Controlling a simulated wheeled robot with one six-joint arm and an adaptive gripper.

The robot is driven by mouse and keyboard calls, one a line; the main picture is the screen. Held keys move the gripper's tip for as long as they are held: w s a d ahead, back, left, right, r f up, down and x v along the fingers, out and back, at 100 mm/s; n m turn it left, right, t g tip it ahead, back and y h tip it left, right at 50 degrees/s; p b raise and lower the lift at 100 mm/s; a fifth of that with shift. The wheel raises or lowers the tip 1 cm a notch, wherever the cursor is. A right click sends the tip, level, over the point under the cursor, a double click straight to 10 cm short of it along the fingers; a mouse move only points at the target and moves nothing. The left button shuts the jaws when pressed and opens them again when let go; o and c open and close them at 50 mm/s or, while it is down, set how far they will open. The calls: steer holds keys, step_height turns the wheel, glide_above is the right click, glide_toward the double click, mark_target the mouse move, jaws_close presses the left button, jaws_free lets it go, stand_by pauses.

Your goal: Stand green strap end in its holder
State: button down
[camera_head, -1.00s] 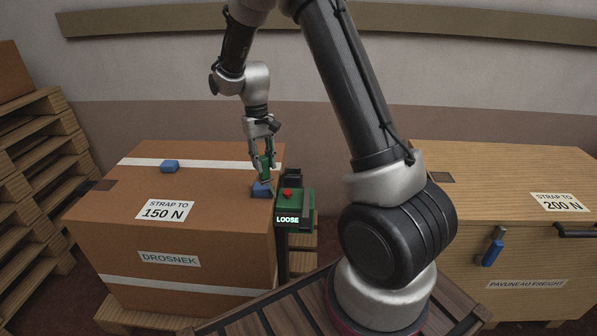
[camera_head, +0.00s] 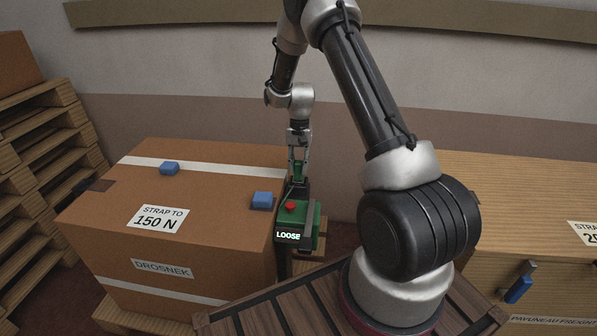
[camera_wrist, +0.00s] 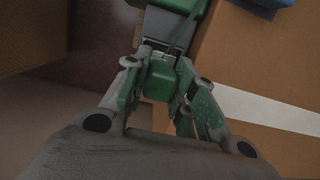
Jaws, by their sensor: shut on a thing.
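The green strap end (camera_wrist: 160,78) is between my fingertips in the wrist view. In the head view my gripper (camera_head: 298,168) is shut on it, just behind the green box, off the right edge of the left carton. A dark block (camera_wrist: 155,46), which may be the holder, shows just past the strap end in the wrist view. My fingers and the green box partly hide that spot in the head view. I cannot tell whether the strap end touches or sits in the block. My gripper (camera_wrist: 158,85) points downward.
A green box (camera_head: 308,222) with a red button and a LOOSE display stands beside the brown carton (camera_head: 220,205). Another crate (camera_head: 500,190) stands at right, pallets (camera_head: 40,150) at left.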

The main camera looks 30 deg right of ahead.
mark_target(298, 176)
steer(key=shift+f, duration=1.15)
steer(key=shift+f, duration=0.2)
steer(key=c, duration=1.2)
jaws_free()
steer(key=shift+o, duration=0.2)
